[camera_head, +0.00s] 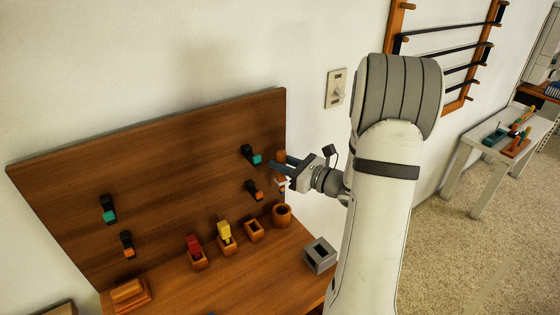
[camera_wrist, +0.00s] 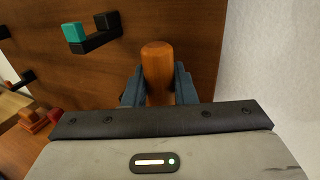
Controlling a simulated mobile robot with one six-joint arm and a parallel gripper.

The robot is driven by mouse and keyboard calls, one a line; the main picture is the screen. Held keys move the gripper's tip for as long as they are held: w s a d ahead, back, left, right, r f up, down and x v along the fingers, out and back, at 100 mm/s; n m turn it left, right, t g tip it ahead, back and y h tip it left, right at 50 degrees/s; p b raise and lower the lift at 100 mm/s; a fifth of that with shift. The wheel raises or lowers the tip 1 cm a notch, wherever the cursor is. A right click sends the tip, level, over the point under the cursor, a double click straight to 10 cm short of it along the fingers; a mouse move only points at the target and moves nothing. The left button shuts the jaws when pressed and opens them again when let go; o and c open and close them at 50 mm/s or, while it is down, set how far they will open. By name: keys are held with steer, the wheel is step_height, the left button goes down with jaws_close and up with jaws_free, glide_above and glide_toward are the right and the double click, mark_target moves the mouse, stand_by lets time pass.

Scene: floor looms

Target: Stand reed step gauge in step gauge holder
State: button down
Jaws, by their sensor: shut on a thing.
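My gripper (camera_head: 283,165) is shut on an upright, round-topped orange-brown wooden piece, which looks like the reed step gauge (camera_wrist: 157,62). In the wrist view it stands between the two blue-grey fingers, with its lower part hidden. In the head view my gripper hides part of it, and it is above the bench by the board's right edge. Below it stands a round wooden cup (camera_head: 282,215), empty as far as I can see. A square wooden holder (camera_head: 254,231) and a grey square block with an opening (camera_head: 319,255) stand nearby. I cannot tell which is the step gauge holder.
The brown back board (camera_head: 180,165) carries black pegs with teal and orange ends; one teal-ended peg (camera_wrist: 88,35) is left of my gripper. Red (camera_head: 194,245) and yellow (camera_head: 224,231) pieces stand in wooden holders. A wooden block (camera_head: 128,292) lies at left. A white wall is close on the right.

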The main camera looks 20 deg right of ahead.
mark_target(282, 180)
steer(key=shift+s+f+b, duration=0.1)
steer(key=shift+f+b, duration=2.6)
steer(key=shift+f, duration=0.55)
steer(key=shift+f, duration=0.15)
steer(key=shift+f+b, duration=2)
steer(key=shift+f, duration=0.3)
steer(key=shift+r, duration=0.1)
steer(key=c, duration=1.1)
jaws_free()
steer(key=shift+s+d, duration=0.1)
steer(key=v, duration=0.7)
steer(key=shift+s, duration=0.3)
